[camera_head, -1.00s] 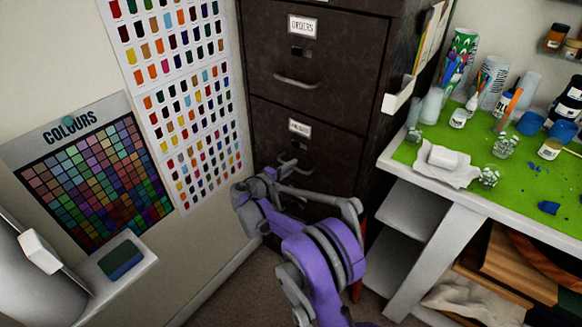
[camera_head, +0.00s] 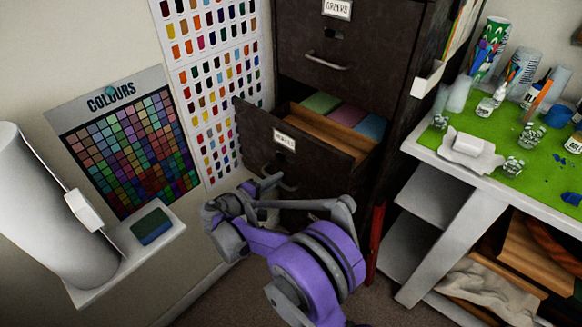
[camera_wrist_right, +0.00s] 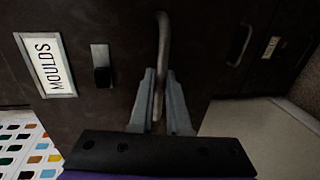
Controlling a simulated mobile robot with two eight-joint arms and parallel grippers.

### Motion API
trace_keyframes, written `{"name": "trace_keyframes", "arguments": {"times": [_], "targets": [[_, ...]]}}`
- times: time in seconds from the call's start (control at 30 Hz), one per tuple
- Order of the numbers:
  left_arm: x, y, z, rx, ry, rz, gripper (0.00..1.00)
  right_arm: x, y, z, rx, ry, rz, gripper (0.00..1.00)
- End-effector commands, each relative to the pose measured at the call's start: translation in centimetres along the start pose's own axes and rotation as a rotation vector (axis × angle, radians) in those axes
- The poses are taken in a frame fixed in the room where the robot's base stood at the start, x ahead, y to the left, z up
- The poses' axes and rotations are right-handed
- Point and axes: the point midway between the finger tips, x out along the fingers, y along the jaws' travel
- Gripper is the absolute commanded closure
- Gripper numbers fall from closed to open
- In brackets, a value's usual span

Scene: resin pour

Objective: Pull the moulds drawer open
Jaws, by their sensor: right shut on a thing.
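The moulds drawer (camera_head: 310,148) is the lower visible drawer of the dark filing cabinet. It stands part way out, and coloured flat things and a brown board show inside it. Its front carries a white MOULDS label, readable in the right wrist view (camera_wrist_right: 46,65). My right gripper (camera_head: 272,182) is at the front of the drawer, shut on its metal handle (camera_wrist_right: 162,45). The fingers (camera_wrist_right: 160,100) lie on both sides of the handle bar. My left gripper is not in view.
The ORDERS drawer (camera_head: 345,45) above is shut. A white workbench with a green mat (camera_head: 475,125) holding cups and bottles stands to the right.

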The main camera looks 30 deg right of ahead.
Motion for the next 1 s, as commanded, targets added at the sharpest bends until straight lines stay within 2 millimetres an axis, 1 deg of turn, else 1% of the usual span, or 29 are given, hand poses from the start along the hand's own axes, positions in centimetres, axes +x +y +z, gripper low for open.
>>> {"name": "trace_keyframes", "arguments": {"times": [0.03, 0.2, 0.3, 0.4, 0.5, 0.63, 1.0], "targets": [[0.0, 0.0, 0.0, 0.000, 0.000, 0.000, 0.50, -1.5, -0.4, -0.1, 0.000, 0.004, -0.003, 1.00], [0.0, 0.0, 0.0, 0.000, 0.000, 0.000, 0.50, -5.2, -1.1, -0.1, 0.001, 0.004, -0.003, 1.00], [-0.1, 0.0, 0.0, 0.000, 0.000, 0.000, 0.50, -6.9, -1.5, -0.1, 0.000, 0.003, -0.002, 1.00], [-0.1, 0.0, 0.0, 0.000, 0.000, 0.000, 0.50, -8.2, -1.8, 0.0, 0.000, 0.002, -0.002, 1.00], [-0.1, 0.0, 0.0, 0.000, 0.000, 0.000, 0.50, -9.1, -1.9, 0.0, 0.000, 0.000, -0.001, 1.00], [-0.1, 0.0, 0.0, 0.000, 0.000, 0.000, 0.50, -9.8, -2.1, 0.0, 0.000, 0.000, -0.001, 1.00], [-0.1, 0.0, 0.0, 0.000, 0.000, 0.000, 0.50, -10.1, -2.1, 0.0, 0.000, -0.001, -0.001, 1.00]]}}
